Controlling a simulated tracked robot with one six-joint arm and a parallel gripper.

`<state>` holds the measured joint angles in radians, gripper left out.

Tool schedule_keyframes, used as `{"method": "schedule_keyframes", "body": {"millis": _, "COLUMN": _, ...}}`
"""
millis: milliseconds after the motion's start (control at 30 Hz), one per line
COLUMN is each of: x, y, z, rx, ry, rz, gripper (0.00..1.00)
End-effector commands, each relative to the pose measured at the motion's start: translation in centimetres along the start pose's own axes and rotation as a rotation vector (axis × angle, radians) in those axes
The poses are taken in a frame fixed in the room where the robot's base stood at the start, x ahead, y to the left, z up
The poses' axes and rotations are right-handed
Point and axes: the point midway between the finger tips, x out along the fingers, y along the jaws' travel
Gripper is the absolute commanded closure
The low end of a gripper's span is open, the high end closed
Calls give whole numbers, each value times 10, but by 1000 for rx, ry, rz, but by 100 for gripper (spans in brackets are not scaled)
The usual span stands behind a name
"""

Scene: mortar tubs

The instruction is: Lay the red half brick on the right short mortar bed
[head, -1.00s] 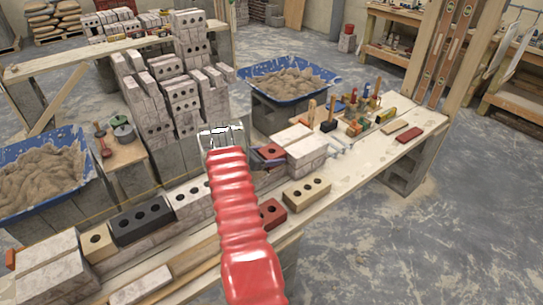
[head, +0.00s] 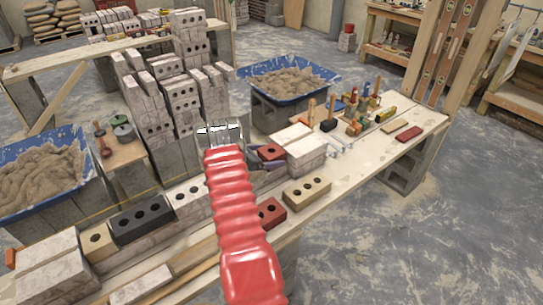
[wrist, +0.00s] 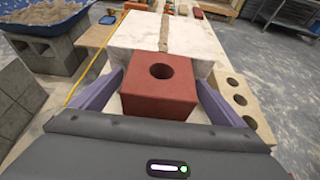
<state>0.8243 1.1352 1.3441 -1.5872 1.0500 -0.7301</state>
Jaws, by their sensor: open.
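The red half brick (head: 270,152), with one round hole, sits level at the near-left end of a pale block (head: 305,149) on the wall in the head view. It also shows in the middle of the wrist view (wrist: 160,88). My gripper (wrist: 160,78) is open, with one purple finger on each side of the brick and gaps beside it. In the head view my gripper (head: 262,171) is partly hidden by my red arm. The right short mortar bed cannot be seen; whatever lies under the brick is hidden.
A cream brick with three holes (head: 306,192) and another red brick (head: 270,213) lie on the plank in front. A black brick (head: 142,220) and pale bricks stand along the wall to the left. Blue mortar tubs (head: 288,84) stand behind. Tools crowd the plank's far end.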

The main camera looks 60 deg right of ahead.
Motion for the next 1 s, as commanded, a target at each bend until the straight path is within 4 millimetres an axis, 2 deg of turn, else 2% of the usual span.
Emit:
{"method": "schedule_keyframes", "body": {"millis": 633, "x": -108, "y": 2, "z": 0, "rx": 0, "ry": -2, "rz": 4, "gripper": 6}}
{"method": "schedule_keyframes", "body": {"millis": 800, "x": -124, "y": 2, "z": 0, "rx": 1, "ry": -2, "rz": 4, "gripper": 6}}
{"method": "schedule_keyframes", "body": {"millis": 1000, "x": -127, "y": 1, "z": 0, "rx": 1, "ry": -2, "rz": 2, "gripper": 6}}
